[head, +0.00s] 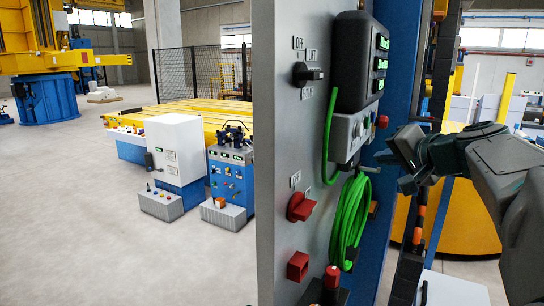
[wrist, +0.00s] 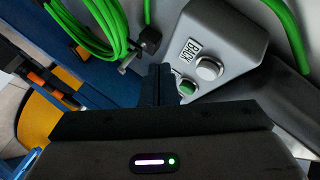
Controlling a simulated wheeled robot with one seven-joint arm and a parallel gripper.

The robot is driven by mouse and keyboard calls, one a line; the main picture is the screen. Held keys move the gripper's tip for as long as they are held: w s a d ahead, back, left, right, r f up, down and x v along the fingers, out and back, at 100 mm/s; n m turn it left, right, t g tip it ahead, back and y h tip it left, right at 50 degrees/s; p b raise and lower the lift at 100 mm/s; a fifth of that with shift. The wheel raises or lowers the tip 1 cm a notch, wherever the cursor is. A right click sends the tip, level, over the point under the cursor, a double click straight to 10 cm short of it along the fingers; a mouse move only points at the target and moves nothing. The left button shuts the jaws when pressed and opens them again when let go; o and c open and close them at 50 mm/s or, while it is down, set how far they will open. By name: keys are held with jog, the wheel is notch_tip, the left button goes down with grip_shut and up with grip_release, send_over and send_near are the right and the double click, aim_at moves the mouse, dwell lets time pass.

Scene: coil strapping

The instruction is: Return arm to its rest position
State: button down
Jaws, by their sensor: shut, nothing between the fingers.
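My gripper (head: 384,158) is at the right of the head view, in front of the blue side of the grey control cabinet (head: 280,150). Its fingertips are close to a small grey button box (head: 350,137); I cannot tell from the head view whether they touch it. In the wrist view my dark gripper fingers (wrist: 160,82) are together with nothing between them. They point at the button box (wrist: 232,45), beside a green button (wrist: 187,87) and a silver button (wrist: 208,68) near a label reading BACK. My arm reaches in from the right edge of the head view.
A coiled green cable (head: 350,222) hangs just below the box, close to my gripper. A black unit with green displays (head: 362,62) is above it. A red knob (head: 302,207) and black switch (head: 308,75) stick out of the cabinet. Open floor (head: 90,200) lies left.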

jog(key=s+a+f+n+g, duration=0.25)
jog(key=s+a+f, duration=0.2)
jog(key=f, duration=0.25)
jog(key=s+a+f+n+g, duration=0.1)
jog(key=s+a+f+g, duration=0.25)
jog(key=a+f, duration=0.25)
jog(key=s+a+f+n+g+h, duration=0.2)
jog(key=s+f+n+g+h, duration=0.1)
jog(key=s+f, duration=1.1)
jog(key=shift+s+a+f+n+g+h, duration=0.2)
jog(key=shift+s+n+g+h, duration=0.25)
jog(key=shift+n, duration=0.5)
jog(key=shift+w+a, duration=0.1)
jog(key=shift+a, duration=0.1)
